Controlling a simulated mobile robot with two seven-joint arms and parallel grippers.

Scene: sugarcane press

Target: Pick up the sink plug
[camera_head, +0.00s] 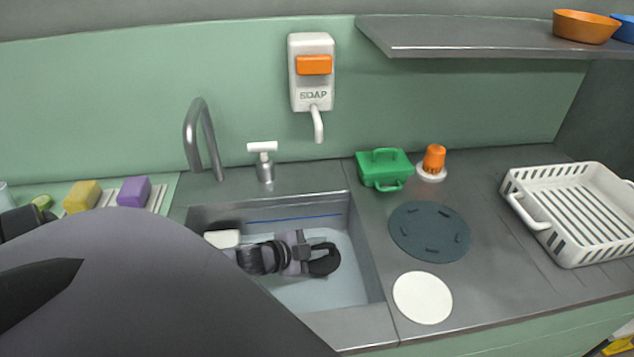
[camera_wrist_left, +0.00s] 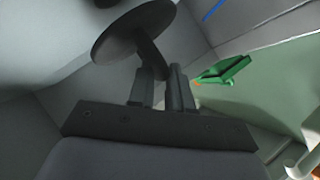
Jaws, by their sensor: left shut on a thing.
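The sink plug (camera_wrist_left: 134,32) is a dark round disc with a short stem. My left gripper (camera_wrist_left: 162,85) is shut on that stem, with the disc beyond the fingertips in the left wrist view. In the head view my left gripper (camera_head: 305,257) is inside the sink (camera_head: 340,290), over its pale floor, and the dark plug (camera_head: 324,260) shows at its tip. My large left arm link covers the lower left of the head view. My right gripper is not in view.
A tap (camera_head: 205,140) and a soap dispenser (camera_head: 311,72) are behind the sink. To the right are a green box (camera_head: 384,169), an orange-topped knob (camera_head: 433,162), a dark round mat (camera_head: 430,231), a white disc (camera_head: 422,298) and a white rack (camera_head: 540,222). A shelf (camera_head: 470,38) overhangs the back right.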

